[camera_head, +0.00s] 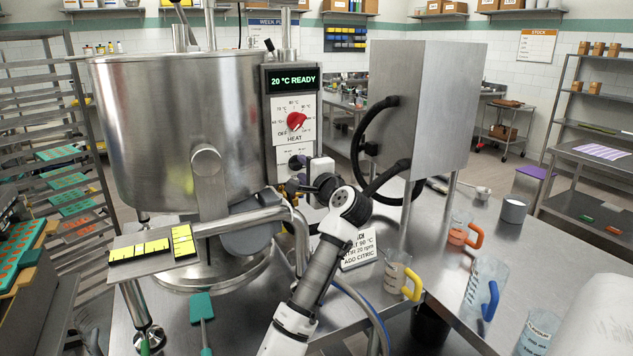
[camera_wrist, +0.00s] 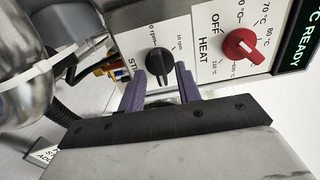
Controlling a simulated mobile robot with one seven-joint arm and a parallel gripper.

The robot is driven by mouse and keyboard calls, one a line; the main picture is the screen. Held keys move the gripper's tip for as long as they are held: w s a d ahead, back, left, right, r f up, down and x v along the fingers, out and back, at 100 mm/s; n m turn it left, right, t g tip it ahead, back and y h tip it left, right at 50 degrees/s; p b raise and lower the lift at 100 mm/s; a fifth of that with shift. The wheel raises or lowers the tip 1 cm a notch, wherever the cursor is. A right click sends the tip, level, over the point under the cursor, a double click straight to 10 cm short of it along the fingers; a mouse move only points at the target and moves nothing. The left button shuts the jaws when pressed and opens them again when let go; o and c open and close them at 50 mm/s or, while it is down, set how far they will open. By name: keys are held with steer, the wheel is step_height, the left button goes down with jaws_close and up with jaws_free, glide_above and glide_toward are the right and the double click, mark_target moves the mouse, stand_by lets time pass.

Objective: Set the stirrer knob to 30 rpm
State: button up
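The black stirrer knob (camera_wrist: 158,62) sits on the white control panel (camera_wrist: 128,22) beside the letters "STI". Rpm marks show around it, but the one its pointer faces is not clear. My gripper (camera_wrist: 160,84) has two purple fingers, spread apart with a gap, one on either side of the knob's lower part in the wrist view. I cannot tell whether they touch it. In the head view the knob (camera_head: 297,162) is a dark round shape under the HEAT dial, partly hidden by my gripper (camera_head: 308,183).
The red HEAT knob (camera_wrist: 240,46) is close beside the stirrer knob. The display (camera_head: 293,80) reads "20 °C READY". The steel kettle (camera_head: 165,130) stands left, a steel box (camera_head: 440,90) with black hoses right. A card (camera_head: 359,249) and jugs (camera_head: 400,275) stand on the table.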

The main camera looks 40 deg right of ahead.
steer(key=b+v, duration=0.4)
steer(key=v, duration=0.9)
steer(key=shift+w, duration=0.1)
